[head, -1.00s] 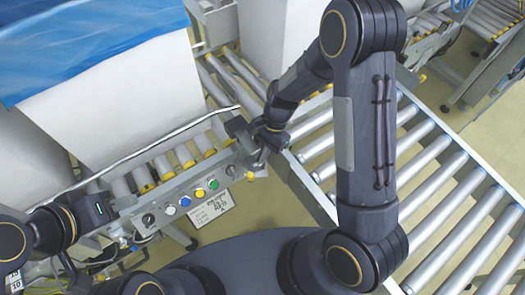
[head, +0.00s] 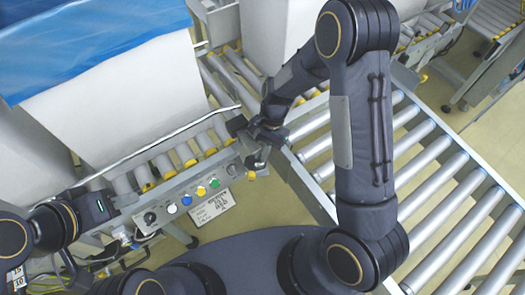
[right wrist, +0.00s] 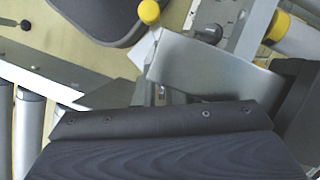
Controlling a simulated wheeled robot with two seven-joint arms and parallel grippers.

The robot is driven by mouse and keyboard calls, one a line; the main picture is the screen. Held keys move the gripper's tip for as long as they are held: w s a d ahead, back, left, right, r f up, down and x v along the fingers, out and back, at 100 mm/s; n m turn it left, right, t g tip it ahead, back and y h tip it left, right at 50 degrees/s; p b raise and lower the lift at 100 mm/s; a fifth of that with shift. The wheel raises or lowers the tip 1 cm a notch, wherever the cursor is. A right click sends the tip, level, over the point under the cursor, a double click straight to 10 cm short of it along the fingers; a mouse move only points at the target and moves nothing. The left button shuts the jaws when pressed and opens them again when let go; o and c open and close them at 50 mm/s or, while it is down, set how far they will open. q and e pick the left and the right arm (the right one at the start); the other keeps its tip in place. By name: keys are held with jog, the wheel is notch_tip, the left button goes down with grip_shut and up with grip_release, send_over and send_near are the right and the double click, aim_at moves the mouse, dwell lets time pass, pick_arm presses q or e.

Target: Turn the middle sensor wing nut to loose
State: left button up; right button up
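My right gripper (head: 264,152) is at the right end of the conveyor's control panel, beside a small metal bracket (head: 256,160). In the right wrist view, a pale metal bracket (right wrist: 215,75) lies close beyond the dark hand, with a dark knob (right wrist: 208,34) and a yellow knob (right wrist: 148,12) past it. I cannot make out the middle sensor wing nut; it is too small or hidden by the hand. Whether the right fingers are open or shut is unclear. My left gripper (head: 98,206) is at the lower left, beside the conveyor's rail, away from the bracket; its fingers are indistinct.
The control panel (head: 180,189) has white, blue, yellow and green buttons and a label plate (head: 211,208). A large white box (head: 115,95) with a blue liner (head: 85,35) stands behind it. A roller conveyor (head: 445,190) runs at the right. Cables hang at lower left.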

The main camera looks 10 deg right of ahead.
jog(key=o, duration=0.3)
jog(key=shift+o, duration=0.2)
jog(key=shift+r, duration=0.1)
jog(key=v, duration=0.7)
jog(key=shift+r, duration=0.3)
jog(key=shift+w+d, duration=0.1)
jog(key=shift+d, duration=0.05)
